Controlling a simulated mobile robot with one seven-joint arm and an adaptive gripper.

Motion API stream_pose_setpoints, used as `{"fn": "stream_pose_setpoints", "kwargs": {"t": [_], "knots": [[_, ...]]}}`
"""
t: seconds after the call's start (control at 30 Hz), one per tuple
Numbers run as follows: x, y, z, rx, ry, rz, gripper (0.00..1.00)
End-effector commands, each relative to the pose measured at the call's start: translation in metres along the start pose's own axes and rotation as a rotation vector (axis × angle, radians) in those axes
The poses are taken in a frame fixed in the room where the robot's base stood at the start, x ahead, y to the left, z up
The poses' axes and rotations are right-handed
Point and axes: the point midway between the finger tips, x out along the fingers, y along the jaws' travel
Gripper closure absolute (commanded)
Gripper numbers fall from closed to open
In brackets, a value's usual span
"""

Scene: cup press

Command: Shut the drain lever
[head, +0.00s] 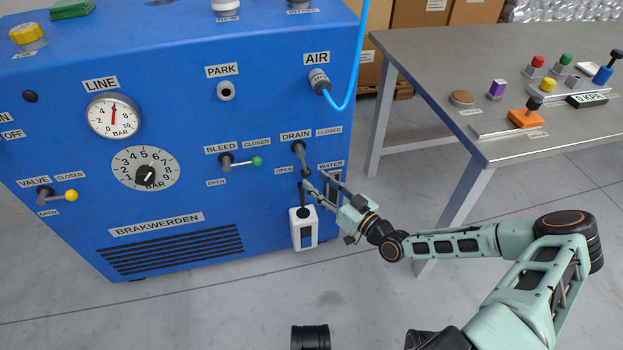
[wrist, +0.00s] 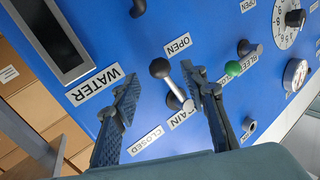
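The drain lever (head: 301,156) is on the right of the blue machine's front, under its DRAIN label. Its arm hangs down from the pivot, on the OPEN side and away from the CLOSED label (head: 328,131). In the wrist view the lever (wrist: 173,87) shows its black ball knob and grey shaft, with the knob towards the OPEN label (wrist: 178,45). My gripper (head: 313,178) is in front of the panel by the lever's lower end. In the wrist view its two fingers (wrist: 160,74) are wide apart, with the lever seen between them and nothing clamped.
The green-knobbed bleed lever (head: 240,161) is left of the drain lever. The water window (head: 333,184) is close on the right. A white container (head: 304,230) is below. A blue hose (head: 350,95) hangs above. A metal table (head: 420,55) stands at right.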

Motion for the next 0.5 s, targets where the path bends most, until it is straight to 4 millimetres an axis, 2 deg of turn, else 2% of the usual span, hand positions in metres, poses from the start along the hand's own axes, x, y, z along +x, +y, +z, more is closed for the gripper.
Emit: {"fn": "stream_pose_setpoints", "kwargs": {"t": [0.1,0.2,0.5], "knots": [[0.018,0.0,0.002,-0.001,0.0,-0.001,0.6],[0.027,-0.001,0.001,-0.001,-0.001,-0.001,0.6],[0.034,0.0,0.0,-0.001,-0.002,0.0,0.6]]}}
